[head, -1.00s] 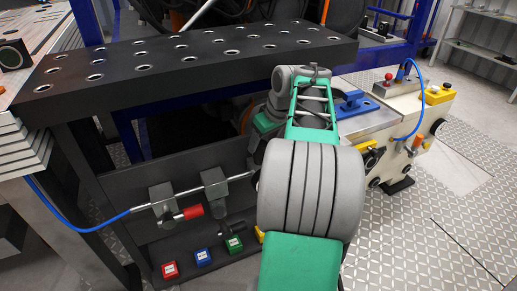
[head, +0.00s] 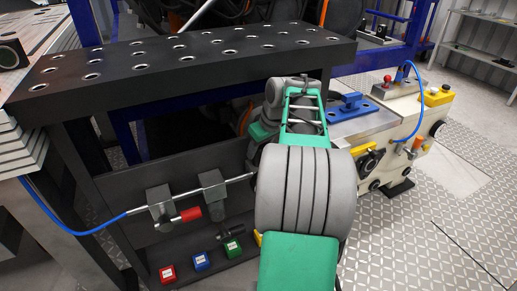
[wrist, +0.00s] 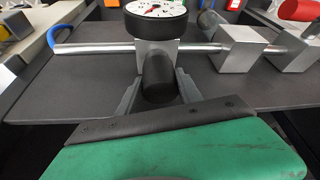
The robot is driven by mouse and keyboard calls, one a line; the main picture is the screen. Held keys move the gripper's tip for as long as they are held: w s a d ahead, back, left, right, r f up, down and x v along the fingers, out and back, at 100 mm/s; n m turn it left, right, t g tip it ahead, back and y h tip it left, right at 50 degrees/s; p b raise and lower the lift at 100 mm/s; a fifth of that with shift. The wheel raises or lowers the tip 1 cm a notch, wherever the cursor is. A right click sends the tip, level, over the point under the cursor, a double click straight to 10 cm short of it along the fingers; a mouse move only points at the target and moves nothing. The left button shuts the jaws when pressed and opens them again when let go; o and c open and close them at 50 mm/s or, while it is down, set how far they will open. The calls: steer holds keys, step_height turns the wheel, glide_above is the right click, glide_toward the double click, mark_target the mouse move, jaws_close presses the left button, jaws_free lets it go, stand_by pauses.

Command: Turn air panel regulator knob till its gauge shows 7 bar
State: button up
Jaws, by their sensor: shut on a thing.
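In the wrist view, the dark cylindrical regulator knob (wrist: 158,82) points toward me below a grey metal block on the pipe. The round gauge (wrist: 157,12) sits above the block. Its white face and red needle show only partly, and I cannot read the value. My gripper (wrist: 159,92) is shut on the knob, with one grey finger on each side of it. In the head view, my arm hides the knob, the gauge and the gripper's fingers.
The air panel (head: 130,195) carries a pipe, grey blocks and a red-handled valve (head: 190,214). Red (head: 168,274), blue (head: 201,260) and green (head: 232,248) blocks lie below it. A dark perforated tabletop (head: 180,60) overhangs the panel. A beige machine (head: 405,120) stands to the right.

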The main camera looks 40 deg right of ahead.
steer(key=c, duration=0.4)
steer(key=shift+a+r+m+h, duration=0.1)
steer(key=shift+m+h, duration=0.3)
steer(key=shift+m, duration=0.5)
steer(key=shift+c, duration=0.2)
steer(key=shift+m+h+p, duration=0.35)
steer(key=shift+m+h, duration=0.05)
steer(key=shift+m, duration=0.8)
steer(key=o, duration=1.4)
steer(key=shift+c, duration=0.2)
steer(key=d+p+v, duration=0.1)
steer(key=p+v, duration=0.1)
steer(key=v, duration=0.5)
steer(key=shift+a+r+p, duration=0.3)
steer(key=shift+a, duration=0.15)
